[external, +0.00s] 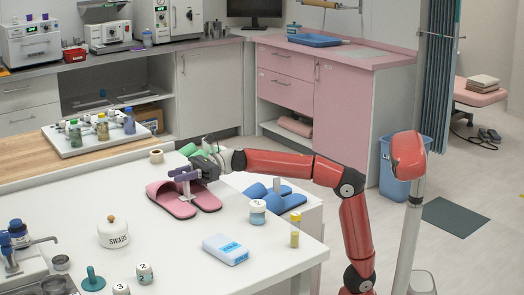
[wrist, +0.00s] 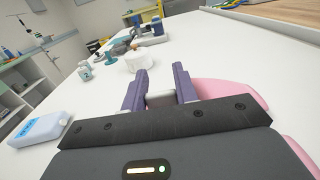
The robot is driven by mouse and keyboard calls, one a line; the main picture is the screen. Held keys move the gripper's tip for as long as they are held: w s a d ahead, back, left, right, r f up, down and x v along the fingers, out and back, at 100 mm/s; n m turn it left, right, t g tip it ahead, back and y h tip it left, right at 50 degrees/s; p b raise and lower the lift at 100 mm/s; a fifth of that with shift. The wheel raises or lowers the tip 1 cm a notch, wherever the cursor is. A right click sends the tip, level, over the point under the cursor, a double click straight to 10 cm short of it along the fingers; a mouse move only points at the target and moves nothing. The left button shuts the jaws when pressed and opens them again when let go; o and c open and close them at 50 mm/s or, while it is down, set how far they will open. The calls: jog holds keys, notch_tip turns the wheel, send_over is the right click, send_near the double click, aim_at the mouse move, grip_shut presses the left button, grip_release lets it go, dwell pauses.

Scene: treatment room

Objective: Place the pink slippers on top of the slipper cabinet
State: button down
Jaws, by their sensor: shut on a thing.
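The pink slippers (external: 171,203) lie side by side on the white table, near its far edge. A pale upright piece (external: 186,190) stands between them. My gripper (external: 186,174), with purple fingers, is over the slippers and shut on this piece. In the wrist view the pale piece (wrist: 160,100) sits between my fingers (wrist: 160,88), and the pink slippers (wrist: 225,92) show at the right, partly hidden by my gripper.
The blue slippers take up much of the low unit's visible top.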

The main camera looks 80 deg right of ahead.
jog(key=shift+r, duration=0.1)
notch_tip(320, 180, up, 20)
jog(key=p, duration=0.9)
jog(key=s+d+f+m+t+h, duration=0.1)
jog(key=d+m+t+h, duration=0.15)
jog(key=d, duration=0.25)
jog(key=s+d+f+m+t+h, duration=0.1)
jog(key=s+d+f+m+h, duration=0.15)
jog(key=d, duration=0.35)
jog(key=s+d+f+m+t+h, duration=0.1)
jog(key=s+d+f+m+h, duration=0.2)
jog(key=s+f+h, duration=0.2)
notch_tip(320, 180, down, 3)
jog(key=h, duration=0.2)
jog(key=shift+s+r+m+h, duration=0.15)
jog(key=shift+s+m+h, duration=0.15)
jog(key=shift+s+m, duration=0.1)
jog(key=shift+w+t, duration=0.1)
jog(key=shift+t, duration=0.15)
